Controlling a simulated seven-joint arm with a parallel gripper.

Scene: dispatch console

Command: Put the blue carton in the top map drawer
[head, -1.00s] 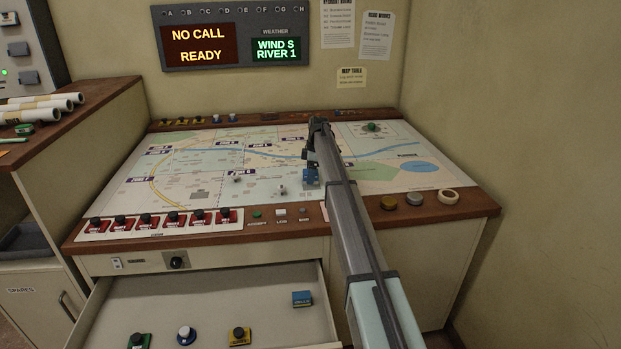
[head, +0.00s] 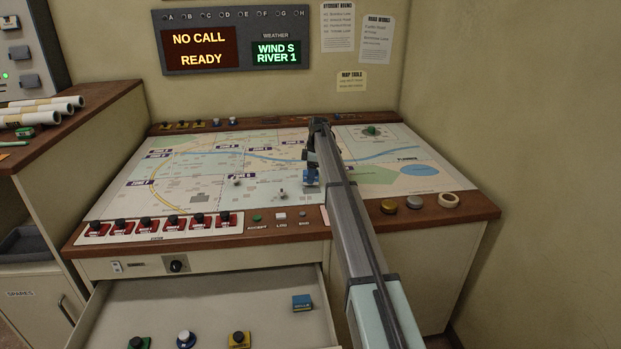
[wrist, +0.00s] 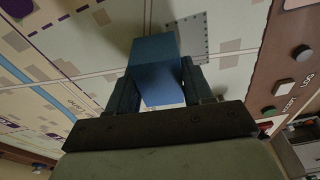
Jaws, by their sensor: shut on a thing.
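My gripper (wrist: 157,92) is shut on a blue carton (wrist: 157,62), a plain box held between both fingers in the wrist view. In the head view, the carton (head: 311,177) shows small below the gripper, over the map, mostly behind my arm. I cannot tell whether it touches the map. The top map drawer (head: 215,297) is pulled open under the console's front edge, at the lower left of my arm. The drawer's near part is cut off by the picture's edge.
Knobbed pieces with green (head: 138,342), blue (head: 186,339) and yellow (head: 239,339) bases stand in the drawer. The drawer's middle is bare. A row of red-based switches (head: 145,225) lines the console's front.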

